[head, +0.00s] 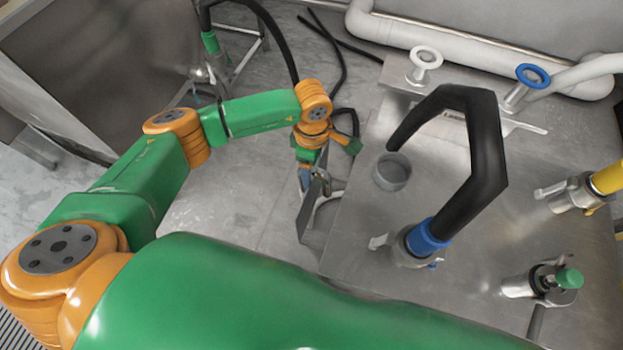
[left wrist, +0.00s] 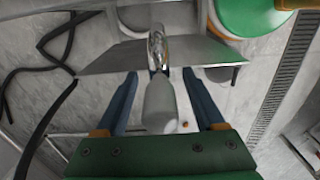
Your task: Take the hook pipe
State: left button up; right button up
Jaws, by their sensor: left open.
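The black hook pipe (head: 487,150) rises from a blue collar on the steel worktop and bends over, its free end pointing down near a small grey cup. My left gripper (head: 306,182) hangs beside the worktop's left edge, apart from the black pipe and to its left. In the left wrist view its two blue fingers (left wrist: 161,74) are open, one on each side of a pale grey rounded handle (left wrist: 160,103). A chrome piece (left wrist: 157,48) is at the handle's far end. My right gripper is out of view.
The steel worktop (head: 350,235) carries a grey cup (head: 391,172), a yellow-handled fitting (head: 608,178) and a green-capped fitting (head: 568,278). White pipes (head: 470,45) run behind. Black hoses lie on the floor (head: 235,190). A thin metal plate (left wrist: 105,57) spans the wrist view.

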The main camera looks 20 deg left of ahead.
pick_arm(q)
grip_shut()
dwell(1.4)
